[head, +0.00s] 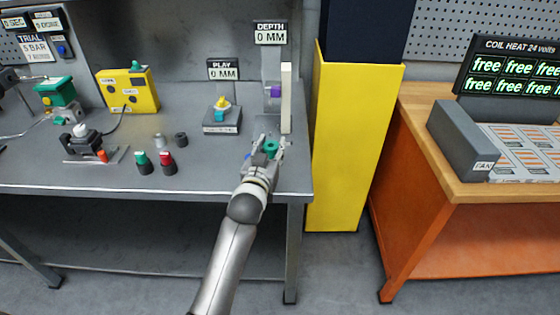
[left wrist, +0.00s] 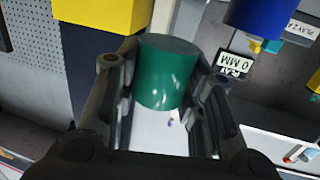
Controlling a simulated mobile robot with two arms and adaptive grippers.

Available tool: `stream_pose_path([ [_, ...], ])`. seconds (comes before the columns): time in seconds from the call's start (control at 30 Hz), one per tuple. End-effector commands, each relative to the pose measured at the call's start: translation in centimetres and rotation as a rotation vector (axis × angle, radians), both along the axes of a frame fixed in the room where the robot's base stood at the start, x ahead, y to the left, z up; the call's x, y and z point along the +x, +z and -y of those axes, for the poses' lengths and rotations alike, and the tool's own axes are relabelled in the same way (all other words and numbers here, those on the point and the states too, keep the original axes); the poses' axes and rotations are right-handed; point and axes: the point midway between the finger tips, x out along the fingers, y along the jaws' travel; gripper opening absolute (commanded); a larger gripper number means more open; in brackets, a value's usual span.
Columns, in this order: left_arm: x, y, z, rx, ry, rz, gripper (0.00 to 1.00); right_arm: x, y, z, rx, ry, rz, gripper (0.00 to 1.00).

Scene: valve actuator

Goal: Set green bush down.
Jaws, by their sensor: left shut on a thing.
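The green bush (head: 271,147) is a short green cylinder. My left gripper (head: 268,150) is shut on it near the right end of the grey bench (head: 100,184), in front of the DEPTH stand. In the left wrist view the green bush (left wrist: 165,72) sits between the two fingers of the left gripper (left wrist: 160,95). Whether its underside touches the bench cannot be told. My right gripper is not in view.
The DEPTH stand's pale upright plate (head: 287,98) and purple part (head: 276,91) stand just behind the gripper. The PLAY gauge (head: 221,115) is to the left. Green-topped (head: 141,160) and red-topped (head: 167,158) pieces stand farther left. A yellow cabinet (head: 350,150) adjoins the bench's right end.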

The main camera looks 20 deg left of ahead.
Motion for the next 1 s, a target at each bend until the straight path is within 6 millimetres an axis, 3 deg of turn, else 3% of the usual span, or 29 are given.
stream_pose_path([
  [0.37, 1.8, -2.5, 1.3, -0.002, 0.001, 0.003, 0.1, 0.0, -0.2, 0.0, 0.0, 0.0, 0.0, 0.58],
  [0.57, 2.4, -5.2, 1.8, -0.001, 0.0, -0.001, 0.1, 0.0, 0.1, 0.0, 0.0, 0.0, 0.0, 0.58],
  [1.0, 2.4, -6.1, 1.8, -0.001, 0.0, 0.004, 0.1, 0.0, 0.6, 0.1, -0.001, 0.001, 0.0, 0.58],
])
